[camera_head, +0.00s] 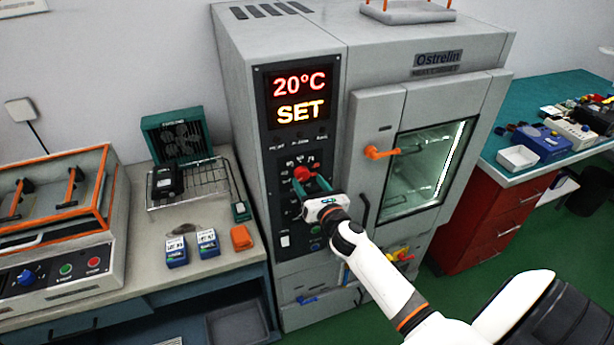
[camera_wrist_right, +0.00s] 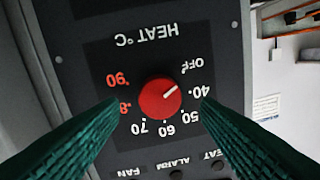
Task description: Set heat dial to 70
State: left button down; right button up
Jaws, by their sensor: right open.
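The red heat dial (camera_head: 302,173) is on the dark control panel of the grey cabinet. In the right wrist view the dial (camera_wrist_right: 160,99) appears upside down, with its white pointer line between OFF and 40, nearer OFF. The 70 mark (camera_wrist_right: 138,128) is at its lower left in that view. My right gripper (camera_head: 309,194) is in front of the panel at the dial. Its green fingers are open, one on each side of the dial, with visible gaps. The display (camera_head: 300,97) reads 20°C and SET. My left gripper is not in view.
The cabinet door with its orange handle (camera_head: 381,152) is right of the panel. A left bench holds a wire rack (camera_head: 205,183), blue boxes (camera_head: 207,242) and an orange-framed unit (camera_head: 58,240). A teal-topped bench (camera_head: 520,175) stands at right.

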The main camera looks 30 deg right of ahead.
jog(key=shift+w+d, duration=0.15)
jog(key=shift+w, duration=0.85)
jog(key=c, duration=1)
